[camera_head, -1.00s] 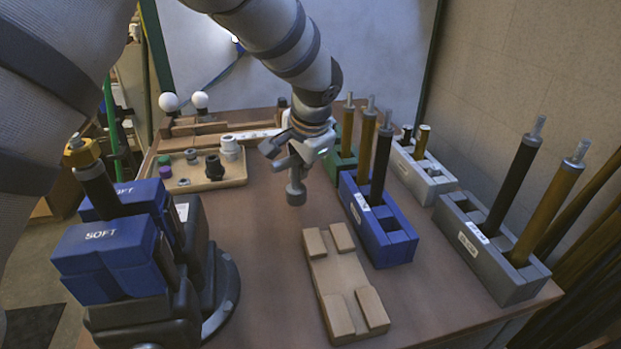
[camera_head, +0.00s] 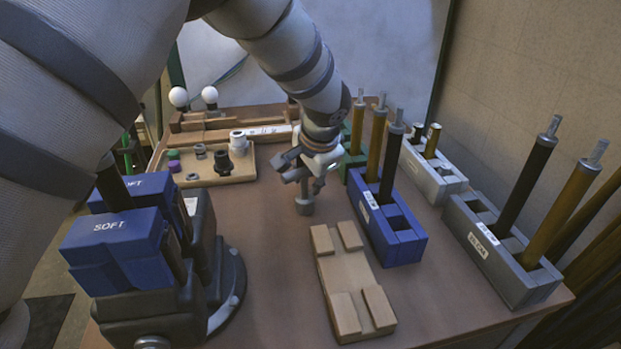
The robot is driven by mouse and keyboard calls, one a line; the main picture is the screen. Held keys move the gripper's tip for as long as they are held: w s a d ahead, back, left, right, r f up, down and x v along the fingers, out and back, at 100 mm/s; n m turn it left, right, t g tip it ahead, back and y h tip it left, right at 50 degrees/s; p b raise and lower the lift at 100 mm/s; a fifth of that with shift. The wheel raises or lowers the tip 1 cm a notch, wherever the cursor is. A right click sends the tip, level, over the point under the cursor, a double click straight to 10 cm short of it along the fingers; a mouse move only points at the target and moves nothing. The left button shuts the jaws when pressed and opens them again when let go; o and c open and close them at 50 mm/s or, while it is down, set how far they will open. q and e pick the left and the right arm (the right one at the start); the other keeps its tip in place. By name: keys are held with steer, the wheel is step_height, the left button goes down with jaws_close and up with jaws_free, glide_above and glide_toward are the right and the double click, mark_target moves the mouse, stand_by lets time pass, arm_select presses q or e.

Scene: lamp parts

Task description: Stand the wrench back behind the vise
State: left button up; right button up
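The vise (camera_head: 112,240) stands at the front left, with blue jaws marked "SOFT" and a round dark base. A dark post (camera_head: 112,184) rises between its jaws; its top is hidden behind my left arm. My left gripper (camera_head: 306,172) is over the middle of the table, to the right of the vise and farther back. It appears shut on a grey metal piece with a wider lower end, which seems to be the wrench (camera_head: 304,203). The piece points down close to the table; its upper part is hidden in the gripper. My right gripper is not in view.
A wooden block fixture (camera_head: 350,278) lies front centre. Blue (camera_head: 395,240) and grey (camera_head: 500,262) racks with upright rods stand on the right. A tray (camera_head: 205,176) with small parts and two white bulbs (camera_head: 178,97) are back left. Bare table lies between vise and fixture.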

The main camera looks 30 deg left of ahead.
arm_select(q)
steer(key=p+v, duration=0.1)
steer(key=v, duration=1.1)
steer(key=shift+r, duration=0.15)
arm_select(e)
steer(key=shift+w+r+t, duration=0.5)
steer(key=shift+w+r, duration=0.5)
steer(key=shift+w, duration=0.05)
